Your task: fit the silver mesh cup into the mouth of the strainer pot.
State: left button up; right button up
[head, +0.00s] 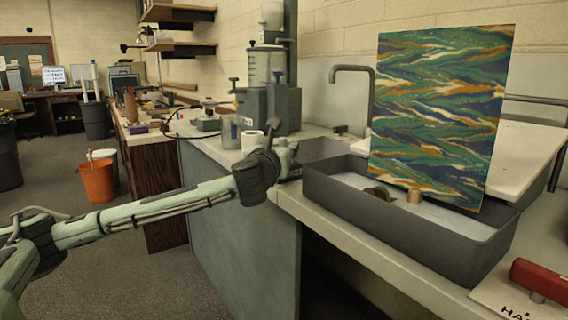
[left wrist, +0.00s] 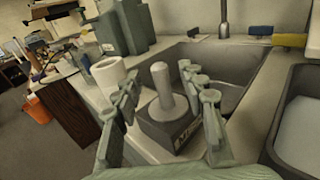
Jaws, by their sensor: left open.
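My left gripper (head: 284,154) is at the counter's left front corner. In the left wrist view its open fingers (left wrist: 164,98) stand on either side of a grey upright post with a wider foot (left wrist: 161,92). That post stands on a dark labelled block (left wrist: 160,128), and I see no clear contact with the fingers. I cannot make out mesh on it, so I cannot tell whether it belongs to the cup or pot. I cannot clearly identify the silver mesh cup or strainer pot. My right gripper is not in view.
A white roll-like cylinder (left wrist: 108,74) stands left of the block. A sunken basin (left wrist: 225,92) lies behind it. A grey tray (head: 400,228) holds a marbled sheet (head: 440,110). A red-handled item (head: 541,279) lies at the right.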

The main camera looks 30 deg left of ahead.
pick_arm(q)
jog(key=shift+x, duration=1)
jog(key=shift+c, duration=0.2)
grip_shut()
jog(key=shift+r, duration=0.1)
